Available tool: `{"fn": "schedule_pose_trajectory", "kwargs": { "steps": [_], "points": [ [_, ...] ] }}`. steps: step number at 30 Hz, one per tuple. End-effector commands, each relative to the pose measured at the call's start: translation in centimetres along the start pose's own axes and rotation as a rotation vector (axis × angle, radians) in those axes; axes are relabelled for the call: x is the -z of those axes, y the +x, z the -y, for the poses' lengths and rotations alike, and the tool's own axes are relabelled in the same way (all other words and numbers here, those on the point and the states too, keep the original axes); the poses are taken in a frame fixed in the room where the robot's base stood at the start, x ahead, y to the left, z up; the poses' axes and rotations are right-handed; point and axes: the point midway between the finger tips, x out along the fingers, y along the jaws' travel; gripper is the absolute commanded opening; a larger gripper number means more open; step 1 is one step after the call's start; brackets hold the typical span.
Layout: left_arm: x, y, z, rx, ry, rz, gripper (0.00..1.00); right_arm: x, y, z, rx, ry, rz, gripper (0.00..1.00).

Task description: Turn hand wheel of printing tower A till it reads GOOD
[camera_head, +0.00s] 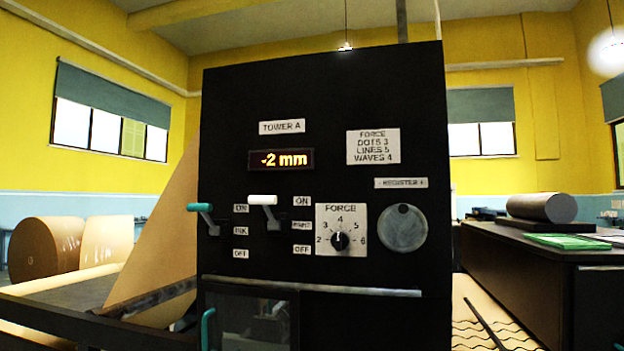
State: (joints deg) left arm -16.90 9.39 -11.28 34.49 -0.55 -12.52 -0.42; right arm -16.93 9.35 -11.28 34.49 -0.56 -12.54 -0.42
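The black panel of printing tower A (225,250) fills the middle of the head view, under a "TOWER A" label (282,127). Its display (280,159) reads "-2 mm" in orange digits. The hand wheel (402,228) is a grey disc with a small dark spot near its top, at the panel's right, below a "REGISTER" label (401,183). Neither of my grippers is in view, and nothing touches the wheel.
Left of the wheel are a force knob (340,241), a white-handled lever (262,200) and a teal-handled lever (200,207). A rail (312,287) crosses below. A dark counter (520,270) stands right, kraft rolls (45,248) left.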

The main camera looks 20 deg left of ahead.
Motion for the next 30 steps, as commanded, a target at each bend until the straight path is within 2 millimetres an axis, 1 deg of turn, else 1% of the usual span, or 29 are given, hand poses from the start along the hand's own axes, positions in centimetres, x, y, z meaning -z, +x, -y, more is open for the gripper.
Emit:
{"fn": "schedule_pose_trajectory", "kwargs": {
  "steps": [9, 14, 23, 30],
  "points": [
    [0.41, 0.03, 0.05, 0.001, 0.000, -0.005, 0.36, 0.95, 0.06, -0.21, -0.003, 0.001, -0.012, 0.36],
    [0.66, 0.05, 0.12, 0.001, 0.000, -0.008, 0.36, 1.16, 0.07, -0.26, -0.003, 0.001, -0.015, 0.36],
    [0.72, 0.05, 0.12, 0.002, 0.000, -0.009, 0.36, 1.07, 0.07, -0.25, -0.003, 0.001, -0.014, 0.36],
    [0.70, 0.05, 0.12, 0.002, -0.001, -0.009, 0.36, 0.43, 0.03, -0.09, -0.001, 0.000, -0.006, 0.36]
  ]
}}
